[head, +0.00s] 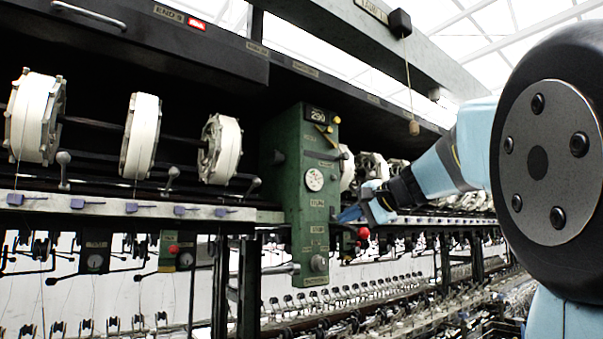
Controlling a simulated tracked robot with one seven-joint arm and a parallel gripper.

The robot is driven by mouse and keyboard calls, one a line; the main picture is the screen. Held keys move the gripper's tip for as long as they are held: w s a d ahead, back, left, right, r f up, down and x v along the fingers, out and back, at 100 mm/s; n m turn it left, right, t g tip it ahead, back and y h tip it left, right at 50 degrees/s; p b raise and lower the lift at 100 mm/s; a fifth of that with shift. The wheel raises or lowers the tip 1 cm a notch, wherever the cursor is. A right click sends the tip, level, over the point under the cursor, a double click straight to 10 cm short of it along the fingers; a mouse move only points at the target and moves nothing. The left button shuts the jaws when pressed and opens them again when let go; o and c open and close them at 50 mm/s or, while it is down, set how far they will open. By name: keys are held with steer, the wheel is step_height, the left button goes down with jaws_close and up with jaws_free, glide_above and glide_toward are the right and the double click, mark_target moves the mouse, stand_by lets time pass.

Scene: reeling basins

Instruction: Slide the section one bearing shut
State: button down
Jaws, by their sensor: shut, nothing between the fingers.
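I cannot make out which part is the section one bearing; no readable label marks it. A green gear housing (313,195) with a round dial and a small number plate stands mid-machine. My gripper (352,213) is shut and empty, close to the right side of this housing, at about the height of the pale rail. Whether it touches anything there is not clear. A red ball knob (363,233) sits just below my gripper. My arm comes in from the right and hides part of the machine behind it.
White reels (141,135) sit on a dark shaft left of the housing, and more stand to the right. Small levers and blue clips line the rail (240,214). A cord with a wooden weight (414,128) hangs above my arm. Rows of fittings lie below.

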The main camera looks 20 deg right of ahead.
mark_target(344, 156)
steer(key=w+d+r+m+t, duration=0.4)
steer(key=d+r+t, duration=0.2)
steer(key=d+r, duration=0.95)
steer(key=shift+y, duration=0.3)
steer(key=shift+s+a+r+x, duration=0.1)
steer(key=shift+a+x, duration=0.05)
steer(key=shift+x, duration=1.95)
steer(key=shift+s+a+r+x, duration=0.1)
steer(key=shift+a+x, duration=0.1)
steer(key=shift+x, duration=1.95)
steer(key=shift+s+a+r+x, duration=0.1)
steer(key=shift+a+x, duration=0.05)
steer(key=shift+x, duration=1.95)
steer(key=shift+a, duration=0.15)
steer(key=shift+s+a, duration=0.15)
steer(key=shift+a, duration=0.2)
steer(key=shift+a, duration=0.15)
steer(key=shift+s+a, duration=0.35)
steer(key=shift+a, duration=0.5)
steer(key=shift+s+a, duration=0.35)
steer(key=shift+a, duration=0.55)
steer(key=shift+s+a, duration=0.3)
steer(key=shift+a, duration=0.55)
steer(key=shift+s+a, duration=0.35)
steer(key=shift+a, duration=0.65)
